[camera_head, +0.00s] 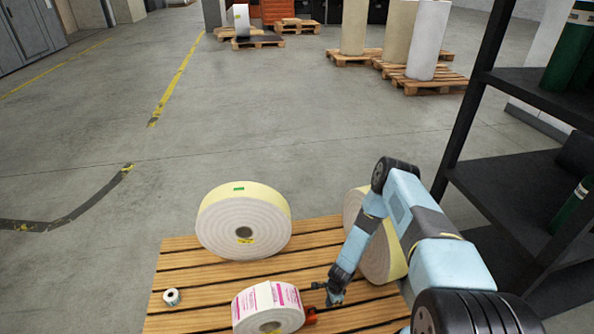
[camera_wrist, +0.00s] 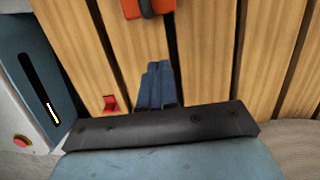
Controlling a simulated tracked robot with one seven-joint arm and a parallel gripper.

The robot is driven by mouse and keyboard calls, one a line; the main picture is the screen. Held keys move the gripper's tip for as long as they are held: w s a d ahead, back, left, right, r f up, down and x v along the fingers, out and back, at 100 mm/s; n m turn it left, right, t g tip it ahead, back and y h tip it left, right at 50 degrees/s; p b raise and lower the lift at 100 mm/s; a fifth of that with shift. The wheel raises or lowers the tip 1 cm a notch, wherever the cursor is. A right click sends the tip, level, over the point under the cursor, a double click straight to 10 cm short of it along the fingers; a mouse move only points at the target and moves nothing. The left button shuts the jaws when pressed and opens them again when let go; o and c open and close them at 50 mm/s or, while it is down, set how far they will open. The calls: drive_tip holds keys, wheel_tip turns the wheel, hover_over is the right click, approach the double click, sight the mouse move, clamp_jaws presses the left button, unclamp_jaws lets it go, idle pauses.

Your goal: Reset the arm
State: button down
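My arm reaches down from the right in the head view. My gripper (camera_head: 335,294) is low over the wooden slatted pallet (camera_head: 180,268), just right of a pink-and-white label roll (camera_head: 268,305). In the wrist view my gripper (camera_wrist: 158,66) shows two blue fingers side by side, touching or nearly so, with nothing seen between them. They point at the wooden slats (camera_wrist: 205,55). An orange object (camera_head: 310,316) lies beside the label roll, left of my gripper; an orange object with a dark part (camera_wrist: 148,8) is at the top of the wrist view, apart from the fingers.
A large cream roll (camera_head: 243,222) stands at the pallet's back; another (camera_head: 380,245) is partly behind my arm. A small white roll (camera_head: 171,297) sits at the left. A dark shelf (camera_head: 530,195) stands close on the right. The floor at left is open.

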drive_tip(key=shift+r, duration=0.85)
drive_tip(key=shift+w, duration=0.1)
